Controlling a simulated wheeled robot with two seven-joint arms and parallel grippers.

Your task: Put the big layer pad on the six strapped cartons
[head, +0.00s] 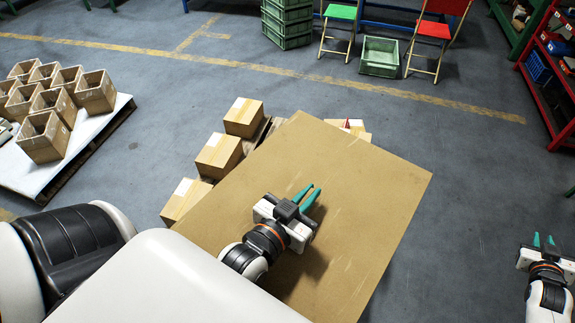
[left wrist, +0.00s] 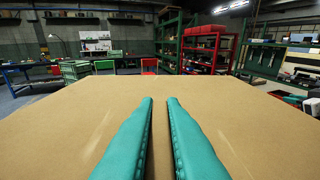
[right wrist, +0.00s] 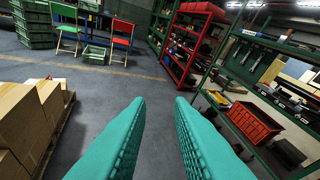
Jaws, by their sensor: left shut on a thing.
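The big layer pad (head: 375,190), a flat brown sheet, lies over the carton stack in the head view, turned askew to it. It also fills the lower left wrist view (left wrist: 60,120). Cartons (head: 219,155) with pale tape show past its left edge, and part of one (head: 350,125) past its far edge; the pad hides the others. I cannot tell whether the pad touches their tops. My left gripper (head: 308,198) is over the pad, shut on it with a narrow gap between the fingers. My right gripper (head: 543,240) is open and empty, right of the pad.
A white-topped pallet with open boxes (head: 44,137) stands at left. Green crates (head: 287,22), a green chair (head: 340,13), a red chair (head: 433,30) and a green bin (head: 380,57) are at the back. A red shelf (head: 555,75) stands at right. Floor between is clear.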

